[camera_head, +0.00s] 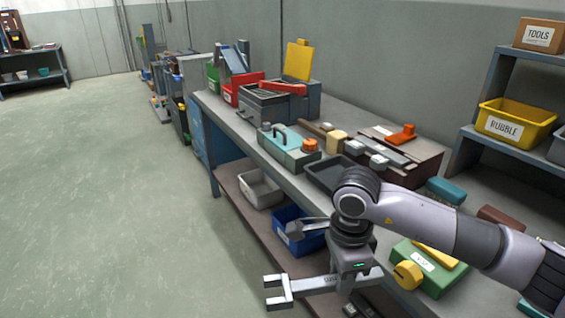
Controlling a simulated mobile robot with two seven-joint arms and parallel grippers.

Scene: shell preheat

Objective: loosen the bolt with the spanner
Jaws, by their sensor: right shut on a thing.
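My right gripper (351,281) hangs over the front edge of the workbench, at the lower middle of the head view. It is shut on a grey spanner (312,286). The spanner lies roughly level, and its open forked end points left, out over the floor. Part of its shaft is hidden by the gripper. I cannot make out the bolt in this view. My left gripper is not in view.
The long workbench (232,122) carries a teal toolbox (290,151), a dark tray (325,176) and a green box (432,277) near my arm. A blue bin (297,240) and a grey bin (259,189) sit on its lower shelf. The floor at left is clear.

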